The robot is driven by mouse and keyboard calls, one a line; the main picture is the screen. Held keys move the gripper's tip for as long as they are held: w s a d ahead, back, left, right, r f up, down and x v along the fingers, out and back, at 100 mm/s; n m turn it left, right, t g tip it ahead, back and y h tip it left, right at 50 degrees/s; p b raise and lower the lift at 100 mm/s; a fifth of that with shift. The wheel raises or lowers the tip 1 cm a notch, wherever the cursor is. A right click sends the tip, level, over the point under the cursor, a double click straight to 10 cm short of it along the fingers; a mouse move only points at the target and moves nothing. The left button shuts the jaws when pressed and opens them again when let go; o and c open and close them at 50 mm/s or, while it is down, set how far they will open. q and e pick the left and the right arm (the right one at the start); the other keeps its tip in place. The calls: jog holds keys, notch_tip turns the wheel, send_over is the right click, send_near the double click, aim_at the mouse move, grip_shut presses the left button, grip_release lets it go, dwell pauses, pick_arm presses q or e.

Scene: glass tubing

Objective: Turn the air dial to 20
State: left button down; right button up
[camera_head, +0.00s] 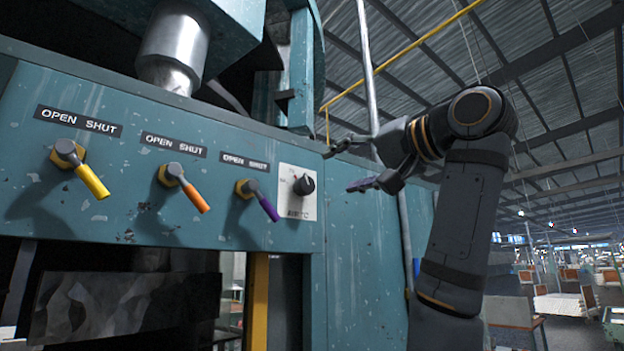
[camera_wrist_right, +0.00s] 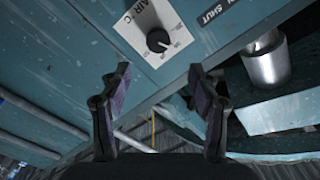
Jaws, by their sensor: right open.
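The air dial (camera_head: 303,185) is a dark round knob on a pale plate (camera_head: 297,209) marked AIR °C, at the right end of the teal panel. In the right wrist view the dial (camera_wrist_right: 158,41) sits at the top centre, beyond the fingertips. Its scale numbers are too small to read surely. My right gripper (camera_head: 342,170) is open and empty, to the right of the dial and apart from it. Its two fingers also show in the right wrist view (camera_wrist_right: 160,75), spread wide with nothing between them. My left gripper is not in view.
Three levers, yellow (camera_head: 92,181), orange (camera_head: 195,197) and purple (camera_head: 267,207), stick out left of the dial under OPEN SHUT labels. A metal cylinder (camera_head: 174,45) stands above the panel (camera_head: 125,215). A grey pipe (camera_head: 367,60) rises behind my right gripper.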

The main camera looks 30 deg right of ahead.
aim_at(308, 185)
jog(key=w, duration=0.2)
jog(key=w+p, duration=0.1)
jog(key=w, duration=0.2)
jog(key=w+a+p, duration=0.1)
jog(key=w, duration=0.2)
jog(key=shift+f, duration=0.1)
jog(key=shift+w+f+p, duration=0.15)
jog(key=shift+w+p, duration=0.4)
jog(key=shift+w, duration=0.7)
jog(key=shift+s, duration=0.25)
jog(key=shift+a, duration=0.1)
jog(key=shift+c, duration=1)
jog(key=shift+w, duration=0.2)
jog(key=c, duration=0.9)
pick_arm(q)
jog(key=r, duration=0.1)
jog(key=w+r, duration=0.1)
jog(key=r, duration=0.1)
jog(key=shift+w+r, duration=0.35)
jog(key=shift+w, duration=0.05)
pick_arm(e)
jog(key=shift+c, duration=0.4)
